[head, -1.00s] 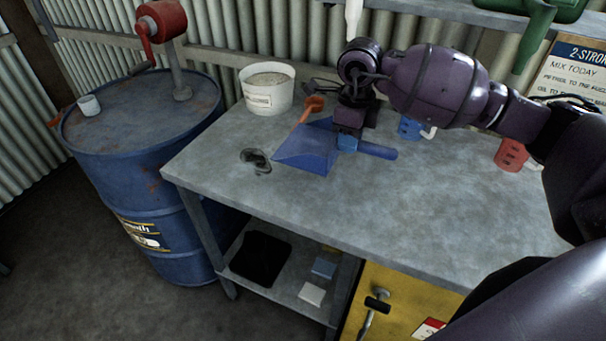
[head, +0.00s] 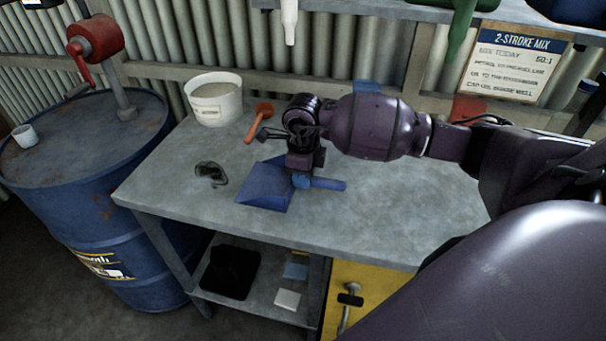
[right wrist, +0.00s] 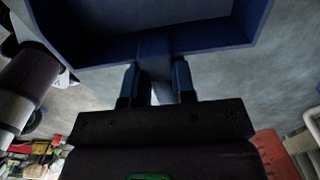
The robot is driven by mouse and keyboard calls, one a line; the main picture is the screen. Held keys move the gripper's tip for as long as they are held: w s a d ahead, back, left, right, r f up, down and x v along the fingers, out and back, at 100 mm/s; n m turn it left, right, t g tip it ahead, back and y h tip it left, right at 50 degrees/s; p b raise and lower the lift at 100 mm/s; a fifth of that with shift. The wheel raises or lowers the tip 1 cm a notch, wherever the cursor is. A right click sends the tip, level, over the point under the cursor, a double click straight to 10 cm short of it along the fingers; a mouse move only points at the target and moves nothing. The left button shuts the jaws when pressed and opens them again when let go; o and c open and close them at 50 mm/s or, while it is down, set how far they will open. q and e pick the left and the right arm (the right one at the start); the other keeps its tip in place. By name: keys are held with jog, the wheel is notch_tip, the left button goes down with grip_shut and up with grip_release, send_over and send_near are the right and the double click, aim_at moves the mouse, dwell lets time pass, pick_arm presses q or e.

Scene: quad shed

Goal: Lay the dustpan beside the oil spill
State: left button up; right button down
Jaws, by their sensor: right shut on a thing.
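The blue dustpan (head: 266,187) is at the bench top just right of the oil spill (head: 211,173), a dark patch on the grey surface. Its pan points left towards the spill and its handle (head: 328,184) points right. My right gripper (head: 301,180) is shut on the dustpan near the base of the handle. In the right wrist view, the two fingers (right wrist: 154,85) grip the handle below the pan (right wrist: 150,47). I cannot tell whether the pan fully touches the bench. My left gripper is not in view.
A blue drum (head: 85,190) with a red pump (head: 93,38) stands left. The bench front is clear.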

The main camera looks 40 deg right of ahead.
jog(key=c, duration=0.9)
grip_release()
jog(key=shift+c, duration=0.2)
notch_tip(320, 180, up, 12)
dwell(0.3)
